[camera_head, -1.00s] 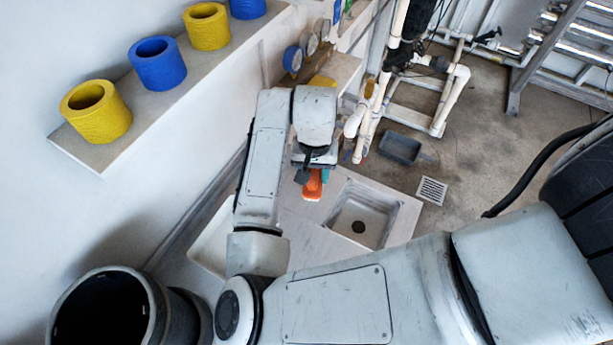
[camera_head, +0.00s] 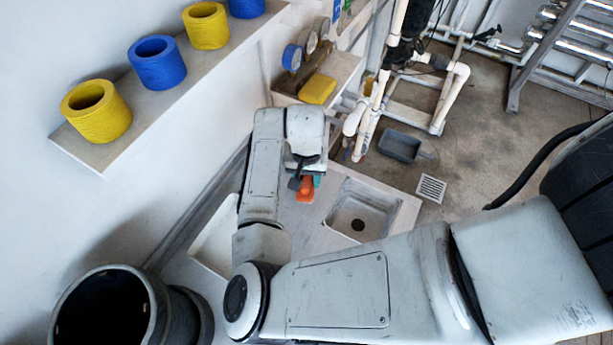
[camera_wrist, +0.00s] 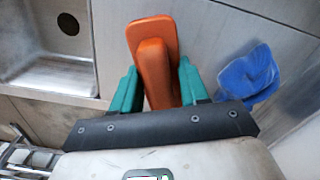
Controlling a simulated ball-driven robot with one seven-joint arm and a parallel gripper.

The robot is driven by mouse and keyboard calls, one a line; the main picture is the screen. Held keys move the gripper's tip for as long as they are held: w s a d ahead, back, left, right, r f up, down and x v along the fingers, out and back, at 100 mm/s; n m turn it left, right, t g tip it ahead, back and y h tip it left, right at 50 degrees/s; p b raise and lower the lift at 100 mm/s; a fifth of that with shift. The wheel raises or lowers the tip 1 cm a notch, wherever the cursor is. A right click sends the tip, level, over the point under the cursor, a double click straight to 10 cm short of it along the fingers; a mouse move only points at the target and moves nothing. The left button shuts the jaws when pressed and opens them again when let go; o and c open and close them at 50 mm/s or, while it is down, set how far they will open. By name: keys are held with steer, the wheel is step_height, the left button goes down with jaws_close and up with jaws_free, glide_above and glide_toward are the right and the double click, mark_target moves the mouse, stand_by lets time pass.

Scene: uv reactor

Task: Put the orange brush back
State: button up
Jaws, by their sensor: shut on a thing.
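The orange brush (camera_head: 304,193) is in my gripper, over the pale counter (camera_head: 300,222) left of the sink. In the wrist view the brush (camera_wrist: 155,65) lies between the two teal fingers of my gripper (camera_wrist: 160,72), which are shut on it from both sides. The brush's far end points away from the gripper. In the head view my wrist hides part of the brush. I cannot tell whether it touches the counter.
The sink (camera_head: 362,214) is right of the brush. A crumpled blue thing (camera_wrist: 249,76) lies right of the gripper in the wrist view. A yellow block (camera_head: 317,89) sits on a small ledge behind my arm. Pale pipes (camera_head: 378,112) stand beyond.

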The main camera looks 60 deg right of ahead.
steer(key=o, duration=0.9)
steer(key=shift+o, duration=0.2)
step_height(320, 180, up, 12)
steer(key=s+d+r+n+t+h, duration=0.15)
steer(key=d+r+n+h, duration=0.3)
steer(key=d, duration=0.55)
steer(key=s+a+f+n+y, duration=0.1)
steer(key=s+a+f+n, duration=0.1)
steer(key=s+a+f, duration=0.2)
steer(key=s+a+f+n+y, duration=0.2)
steer(key=s+a+f+n, duration=0.1)
steer(key=a, duration=0.7)
steer(key=s+a+f+n+y, duration=0.1)
steer(key=s+a+f+n, duration=0.2)
steer(key=s+a+f, duration=0.2)
steer(key=shift+s+a+f+g, duration=0.1)
steer(key=shift+a+f+g, duration=0.15)
steer(key=shift+a+f, duration=1)
steer(key=shift+d+f, duration=0.1)
steer(key=shift+d, duration=0.05)
